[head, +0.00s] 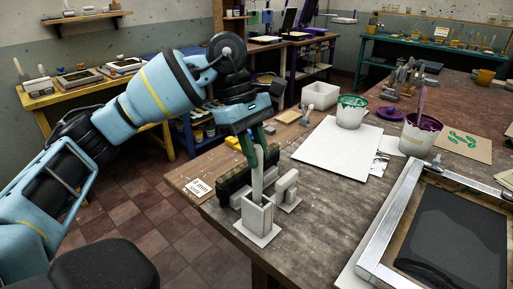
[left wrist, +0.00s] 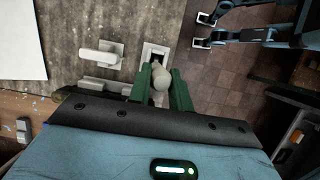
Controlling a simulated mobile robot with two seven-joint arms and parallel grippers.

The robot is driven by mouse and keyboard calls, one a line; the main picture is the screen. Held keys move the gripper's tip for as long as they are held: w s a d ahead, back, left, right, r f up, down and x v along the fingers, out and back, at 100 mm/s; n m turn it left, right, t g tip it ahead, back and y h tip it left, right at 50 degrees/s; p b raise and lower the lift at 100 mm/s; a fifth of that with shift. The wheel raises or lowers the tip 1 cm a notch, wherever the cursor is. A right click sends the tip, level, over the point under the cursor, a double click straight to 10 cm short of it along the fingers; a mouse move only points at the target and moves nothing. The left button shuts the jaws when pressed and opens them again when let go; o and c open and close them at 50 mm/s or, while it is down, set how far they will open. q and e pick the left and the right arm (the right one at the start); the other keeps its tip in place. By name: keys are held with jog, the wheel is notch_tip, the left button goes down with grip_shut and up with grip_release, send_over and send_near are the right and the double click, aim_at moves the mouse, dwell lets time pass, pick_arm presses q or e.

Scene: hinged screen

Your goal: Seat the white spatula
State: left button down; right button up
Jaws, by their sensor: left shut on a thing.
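The white spatula (head: 258,182) stands about upright under my left gripper (head: 257,151). The green fingers are shut on it near its upper part. Its lower end is at the mouth of a pale square holder (head: 257,217) near the table's front corner. I cannot tell how deep it reaches inside. In the left wrist view, the spatula's rounded pale end (left wrist: 161,80) shows between the fingers (left wrist: 161,92). The holder (left wrist: 157,50) with its dark opening lies just beyond it.
A pale upright piece on a base (head: 287,188) stands right beside the holder. A dark green block (head: 236,175) is behind-left. A white sheet (head: 337,150) and paint buckets (head: 351,112) lie farther back. A metal-framed screen (head: 395,215) fills the right.

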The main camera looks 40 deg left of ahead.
pick_arm(q)
jog(key=shift+f, duration=0.6)
pick_arm(e)
jog(key=shift+s+f, duration=0.25)
jog(key=shift+f, duration=0.1)
jog(key=shift+w, duration=0.3)
pick_arm(q)
jog(key=c, duration=1.6)
grip_release()
jog(key=shift+c, duration=0.2)
jog(key=o, duration=0.5)
jog(key=shift+c, duration=0.2)
pick_arm(e)
jog(key=shift+s, duration=0.3)
pick_arm(q)
jog(key=v, duration=0.7)
jog(key=shift+r, duration=0.4)
pick_arm(e)
jog(key=shift+w+a+r, duration=0.1)
jog(key=shift+w+r, duration=0.25)
jog(key=shift+w, duration=0.4)
pick_arm(q)
jog(key=shift+a, duration=0.15)
pick_arm(e)
jog(key=shift+s, duration=0.2)
